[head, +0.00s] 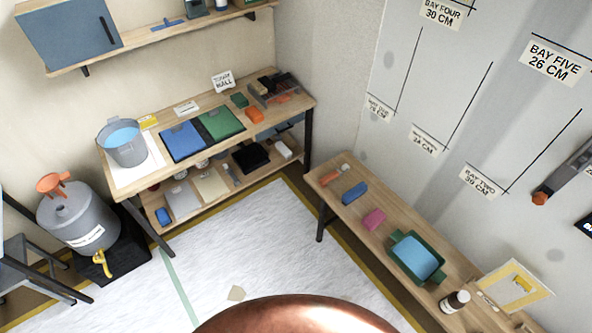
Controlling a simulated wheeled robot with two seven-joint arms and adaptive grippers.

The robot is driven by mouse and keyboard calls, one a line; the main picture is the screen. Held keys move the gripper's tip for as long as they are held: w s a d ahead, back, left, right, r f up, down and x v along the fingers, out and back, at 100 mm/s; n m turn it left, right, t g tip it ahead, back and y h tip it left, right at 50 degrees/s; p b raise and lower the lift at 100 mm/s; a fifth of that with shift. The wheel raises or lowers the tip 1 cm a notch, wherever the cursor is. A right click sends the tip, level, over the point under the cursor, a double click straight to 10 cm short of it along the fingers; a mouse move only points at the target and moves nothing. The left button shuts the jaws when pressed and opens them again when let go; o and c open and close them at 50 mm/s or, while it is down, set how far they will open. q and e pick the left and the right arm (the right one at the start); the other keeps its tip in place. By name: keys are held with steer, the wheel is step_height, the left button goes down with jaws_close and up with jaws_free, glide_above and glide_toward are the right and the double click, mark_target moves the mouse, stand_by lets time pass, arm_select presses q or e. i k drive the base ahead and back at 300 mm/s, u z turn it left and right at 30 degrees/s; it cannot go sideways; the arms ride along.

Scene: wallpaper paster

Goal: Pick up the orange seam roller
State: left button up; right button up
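A small orange-handled tool with a pale end, which looks like the orange seam roller (329,179), lies at the far left end of the low wooden bench (345,167) on the right. It is small in this view, so its details are hard to make out. Nothing touches it. Neither of my grippers shows in the head view.
A blue block (354,193), a pink block (374,219) and a green tray (404,237) with blue inside share the bench. A worktable (305,100) with a bucket (122,145) stands behind. Pale floor sheet (255,240) lies between.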

mark_target(323, 181)
steer(key=u, duration=0.1)
steer(key=i, duration=1.25)
steer(key=z, duration=0.7)
